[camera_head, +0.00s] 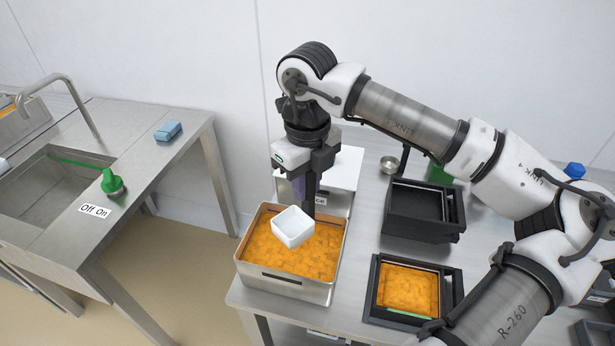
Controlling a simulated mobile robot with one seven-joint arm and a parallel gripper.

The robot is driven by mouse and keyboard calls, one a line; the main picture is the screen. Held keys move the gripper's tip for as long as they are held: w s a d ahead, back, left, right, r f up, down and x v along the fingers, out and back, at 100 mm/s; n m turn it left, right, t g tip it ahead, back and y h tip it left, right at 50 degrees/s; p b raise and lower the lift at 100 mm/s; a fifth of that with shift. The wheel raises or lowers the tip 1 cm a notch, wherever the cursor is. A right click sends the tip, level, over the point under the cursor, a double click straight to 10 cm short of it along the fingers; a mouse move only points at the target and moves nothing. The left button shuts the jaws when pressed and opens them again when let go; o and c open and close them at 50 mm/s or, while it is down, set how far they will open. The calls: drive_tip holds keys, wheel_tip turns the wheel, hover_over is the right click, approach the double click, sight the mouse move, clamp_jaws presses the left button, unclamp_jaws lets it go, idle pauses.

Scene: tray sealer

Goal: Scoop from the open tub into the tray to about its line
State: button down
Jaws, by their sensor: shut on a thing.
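The open tub (283,284) is a steel box filled with orange chunks, at the front left of the steel table. My gripper (305,207) points down over the tub's back part. It is shut on a white square scoop (293,227), which is over the orange chunks; I cannot tell whether it touches them. The scoop's inside looks empty and its handle is mostly hidden by the gripper. The black tray (374,293) to the right of the tub holds orange chunks, with a green strip at its front edge. Its fill line is not clear.
An empty black tray or stack of trays (425,212) stands behind the filled one. A small metal cup (389,165) is at the back. My arm spans the right side. At left is a sink counter (150,150) with a blue sponge (168,131) and a green knob (112,182).

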sight(307, 217)
drive_tip(key=shift+f+b, duration=4.25)
drive_tip(key=shift+f, duration=0.7)
drive_tip(key=shift+r, duration=0.15)
drive_tip(key=shift+r+p, duration=3.15)
drive_tip(key=shift+r, duration=2.3)
